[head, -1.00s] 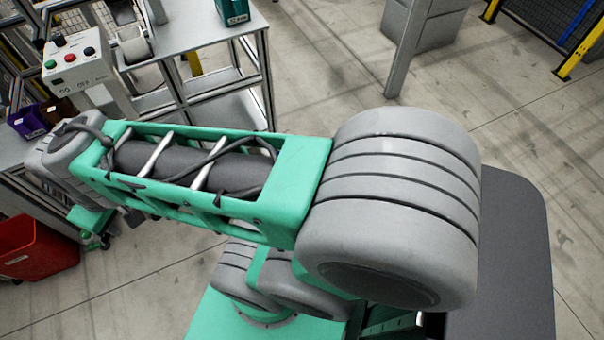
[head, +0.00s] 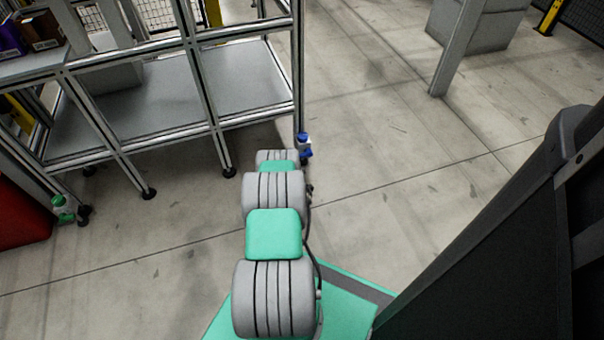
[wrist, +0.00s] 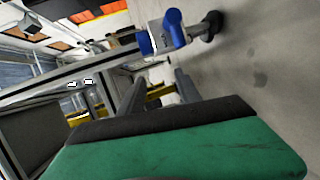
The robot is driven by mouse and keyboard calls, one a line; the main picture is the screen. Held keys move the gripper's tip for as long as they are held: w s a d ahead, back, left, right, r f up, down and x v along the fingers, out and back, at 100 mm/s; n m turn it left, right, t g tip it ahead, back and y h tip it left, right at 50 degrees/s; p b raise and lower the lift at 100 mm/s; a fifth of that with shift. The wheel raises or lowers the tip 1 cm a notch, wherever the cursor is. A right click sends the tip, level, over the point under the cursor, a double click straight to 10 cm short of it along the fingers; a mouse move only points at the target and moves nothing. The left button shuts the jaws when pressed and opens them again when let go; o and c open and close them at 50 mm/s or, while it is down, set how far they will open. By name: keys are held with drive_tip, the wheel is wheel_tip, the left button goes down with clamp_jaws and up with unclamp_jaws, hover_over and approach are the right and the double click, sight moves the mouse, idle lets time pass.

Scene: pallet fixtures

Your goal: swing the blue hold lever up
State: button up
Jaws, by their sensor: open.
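The blue hold lever (wrist: 175,28) shows near the top middle of the wrist view, on a small white body with another blue part. It sits on a metal frame leg close to its black foot. In the head view the lever (head: 305,154) is small, low on the bench's near right leg, just beyond the end of my arm. My gripper (wrist: 158,79) is open and empty, its two dark fingers reaching toward the lever but apart from it. The gripper is hidden behind my arm in the head view. The lever's exact angle is hard to tell.
The metal bench frame (head: 215,95) has a grey lower shelf (head: 165,92). A green-and-white fitting (head: 62,209) is on another leg, left. A red bin (head: 20,212) stands at the left edge. The floor right of the bench is open up to a grey post (head: 458,50).

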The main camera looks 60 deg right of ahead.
drive_tip(key=h, duration=0.1)
approach(305, 154)
drive_tip(key=w, duration=0.1)
drive_tip(key=f+b+x, duration=0.1)
drive_tip(key=b+x, duration=0.3)
drive_tip(key=x, duration=0.3)
drive_tip(key=shift+w+n+b, duration=0.25)
drive_tip(key=shift+n+b, duration=0.05)
drive_tip(key=shift+d, duration=0.1)
clamp_jaws()
